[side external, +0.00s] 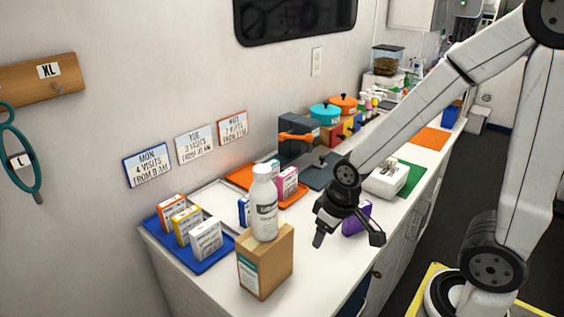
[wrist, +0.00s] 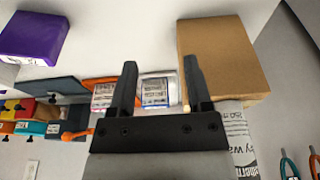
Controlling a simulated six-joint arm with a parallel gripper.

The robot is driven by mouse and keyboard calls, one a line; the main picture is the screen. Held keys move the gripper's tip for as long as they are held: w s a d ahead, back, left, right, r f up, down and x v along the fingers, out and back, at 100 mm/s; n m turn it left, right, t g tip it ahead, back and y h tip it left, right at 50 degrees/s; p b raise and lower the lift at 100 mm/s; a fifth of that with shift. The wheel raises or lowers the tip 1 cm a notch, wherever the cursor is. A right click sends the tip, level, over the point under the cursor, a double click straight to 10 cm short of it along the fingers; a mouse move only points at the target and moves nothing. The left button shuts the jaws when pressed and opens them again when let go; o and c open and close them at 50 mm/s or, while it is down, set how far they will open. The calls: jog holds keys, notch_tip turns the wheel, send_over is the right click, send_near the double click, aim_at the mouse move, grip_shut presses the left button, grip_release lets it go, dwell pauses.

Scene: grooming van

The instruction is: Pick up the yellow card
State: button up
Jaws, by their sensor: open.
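No flat yellow card is plain in either view. The closest match is a small upright yellow-and-white carton (side external: 187,226) between an orange one (side external: 172,211) and a white one (side external: 206,240) on the blue tray (side external: 190,258). My gripper (side external: 347,233) is open and empty above the counter, right of the cardboard box and well apart from that carton. In the wrist view its two fingers (wrist: 160,64) are spread with nothing held. A tiny yellowish spot shows beside the right finger there; I cannot tell what it is.
A white bottle (side external: 264,208) stands on the cardboard box (side external: 265,262), between my gripper and the blue tray. A purple box (side external: 357,219) is close behind my gripper. An orange tray (side external: 295,195) holds a pink carton (side external: 287,183). The counter's front right is clear.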

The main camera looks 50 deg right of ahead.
dwell(0.4)
jog(key=shift+o, duration=1.1)
